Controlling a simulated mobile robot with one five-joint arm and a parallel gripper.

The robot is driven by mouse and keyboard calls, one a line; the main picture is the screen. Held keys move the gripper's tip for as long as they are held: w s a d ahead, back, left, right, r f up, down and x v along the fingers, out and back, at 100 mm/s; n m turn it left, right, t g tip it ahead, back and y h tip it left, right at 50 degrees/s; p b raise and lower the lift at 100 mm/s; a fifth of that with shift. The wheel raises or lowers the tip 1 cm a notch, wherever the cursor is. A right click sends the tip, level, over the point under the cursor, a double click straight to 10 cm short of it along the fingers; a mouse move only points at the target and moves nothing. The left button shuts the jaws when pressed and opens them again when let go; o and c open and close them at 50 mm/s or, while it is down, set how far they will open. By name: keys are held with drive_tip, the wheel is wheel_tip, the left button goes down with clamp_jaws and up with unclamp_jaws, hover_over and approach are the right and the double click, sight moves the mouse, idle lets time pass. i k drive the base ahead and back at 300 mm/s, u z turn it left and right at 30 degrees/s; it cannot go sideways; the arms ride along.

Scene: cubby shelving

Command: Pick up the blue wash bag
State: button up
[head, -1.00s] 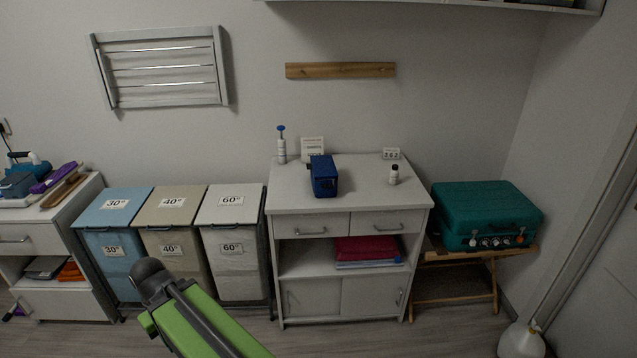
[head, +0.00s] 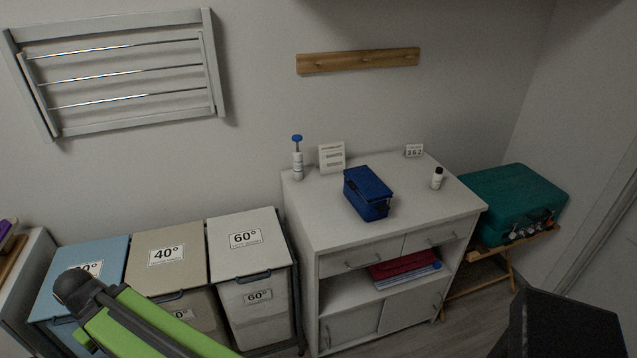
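The blue wash bag (head: 368,193) is a dark blue box-shaped bag with a dark strap or clasp at its front right. It stands on top of the white cabinet (head: 330,225), near the middle. My green and dark grey arm shows at the lower left, well in front of the cabinet and apart from the bag. A large dark block at the lower right may be part of my gripper, but its fingers cannot be made out. Nothing touches the bag.
On the cabinet top stand a blue-capped pump bottle (head: 298,160), a small sign card (head: 332,157), a number block (head: 414,151) and a small white bottle (head: 437,178). Labelled laundry bins (head: 245,240) stand left. A teal case (head: 512,203) sits right on a wooden stand.

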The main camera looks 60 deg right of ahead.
sight(370, 211)
drive_tip(key=i, duration=0.9)
drive_tip(key=z, duration=1.9)
drive_tip(key=k, duration=0.95)
drive_tip(key=i, duration=0.9)
drive_tip(key=z, duration=0.05)
